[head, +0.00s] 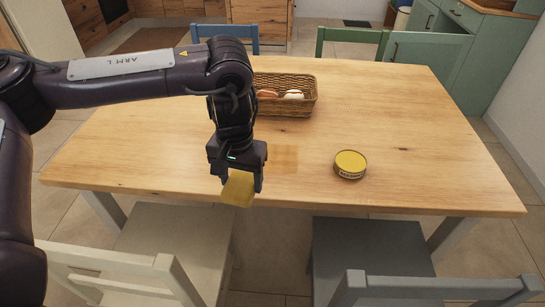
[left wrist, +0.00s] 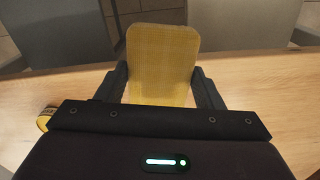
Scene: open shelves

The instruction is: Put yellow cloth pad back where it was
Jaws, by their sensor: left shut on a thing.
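The yellow cloth pad (head: 238,189) is held between the fingers of my left gripper (head: 241,184), near the front edge of the wooden table (head: 400,110). The pad also shows upright in the left wrist view (left wrist: 162,65), between the two dark fingers of my left gripper (left wrist: 163,88). A slightly darker square patch (head: 283,159) lies on the tabletop just right of the gripper. I cannot tell whether the pad touches the table. My right gripper is not in view.
A round yellow tin (head: 350,164) stands right of the patch. A wicker basket (head: 285,108) with several items stands behind my left gripper. Chairs surround the table, with a white one (head: 160,250) and a grey one (head: 370,250) in front. The table's right side is clear.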

